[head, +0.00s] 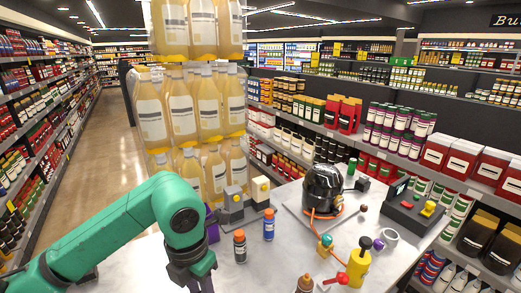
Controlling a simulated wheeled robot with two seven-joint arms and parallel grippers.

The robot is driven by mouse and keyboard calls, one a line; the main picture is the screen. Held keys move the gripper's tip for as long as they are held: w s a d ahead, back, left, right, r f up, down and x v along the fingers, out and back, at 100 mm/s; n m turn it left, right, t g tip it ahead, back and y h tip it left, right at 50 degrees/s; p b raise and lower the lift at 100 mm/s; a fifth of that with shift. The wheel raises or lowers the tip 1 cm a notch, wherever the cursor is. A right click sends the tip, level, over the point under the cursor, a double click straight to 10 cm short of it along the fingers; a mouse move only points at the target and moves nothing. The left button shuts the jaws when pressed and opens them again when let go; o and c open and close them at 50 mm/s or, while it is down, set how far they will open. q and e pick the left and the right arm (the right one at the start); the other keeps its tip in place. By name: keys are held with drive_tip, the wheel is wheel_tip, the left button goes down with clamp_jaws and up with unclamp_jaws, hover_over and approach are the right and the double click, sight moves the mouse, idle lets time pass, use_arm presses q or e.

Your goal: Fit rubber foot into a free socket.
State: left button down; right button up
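The vacuum pump (323,186) is a black rounded body with orange tubing, standing on a grey plate (293,209) at the back of the table. I cannot pick out the rubber foot for certain, and the sockets are too small to tell. My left gripper (201,281) hangs down at the bottom edge on the green arm, left of the pump and apart from it. Its fingertips are cut off, so its opening and any held thing are hidden. My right gripper is not in view.
Two small bottles (240,246) and (268,225) stand between the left gripper and the pump. A grey device (237,208) stands behind them. A yellow bottle (358,268), a red valve (340,279), a tape roll (389,236) and a dark control box (411,214) occupy the right side.

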use_arm(q)
drive_tip(key=a+f+m, duration=0.2)
drive_tip(key=f+m, duration=0.2)
drive_tip(key=m, duration=1.1)
drive_tip(key=s+a+f+m, duration=0.1)
drive_tip(key=a+f+m, duration=0.2)
drive_tip(key=m, duration=1.2)
drive_tip(key=shift+s+f, duration=0.15)
drive_tip(key=shift+f, duration=0.8)
drive_tip(key=shift+a, duration=0.1)
